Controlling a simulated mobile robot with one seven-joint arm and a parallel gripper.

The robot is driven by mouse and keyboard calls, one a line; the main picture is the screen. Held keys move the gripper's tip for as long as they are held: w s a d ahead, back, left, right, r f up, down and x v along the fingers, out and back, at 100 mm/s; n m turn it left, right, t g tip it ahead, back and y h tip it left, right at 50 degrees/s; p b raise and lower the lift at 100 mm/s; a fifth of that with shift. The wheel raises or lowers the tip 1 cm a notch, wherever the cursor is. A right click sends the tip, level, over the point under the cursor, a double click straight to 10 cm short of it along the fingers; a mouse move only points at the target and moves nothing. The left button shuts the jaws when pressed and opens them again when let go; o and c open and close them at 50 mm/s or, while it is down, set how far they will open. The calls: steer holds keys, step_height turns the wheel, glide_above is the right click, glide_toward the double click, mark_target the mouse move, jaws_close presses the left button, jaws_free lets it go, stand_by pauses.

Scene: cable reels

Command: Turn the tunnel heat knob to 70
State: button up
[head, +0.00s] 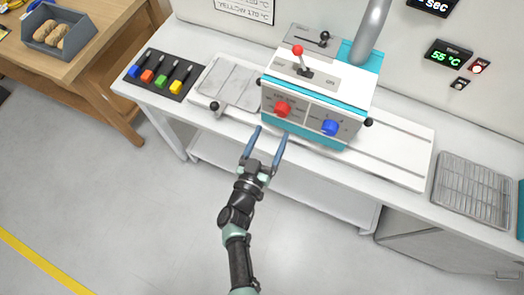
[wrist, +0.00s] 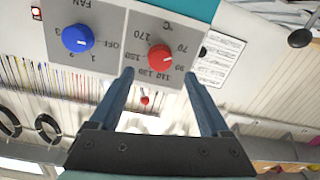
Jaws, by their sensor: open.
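The red heat knob (head: 282,109) is on the left of the grey front panel of the white and teal tunnel unit (head: 337,93). In the wrist view the red knob (wrist: 160,58) has a dial of numbers from 70 to 170 °C around it. Its white mark points roughly to the 70–90 side; the exact setting is too small to tell. My gripper (head: 270,134) is open and empty, just in front of the panel. In the wrist view its fingertips (wrist: 158,73) lie to either side of the red knob, apparently short of it.
A blue fan knob (head: 330,127) is beside the red knob. A black-balled lever (head: 214,106) sticks out at the left. A red-topped lever (head: 298,51) stands on the unit. A green display (head: 446,57) reads 55 °C. A wire rack (head: 474,187) lies at the right.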

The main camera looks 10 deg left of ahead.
steer(key=v, duration=0.6)
steer(key=shift+d, duration=0.1)
steer(key=shift+w, duration=0.1)
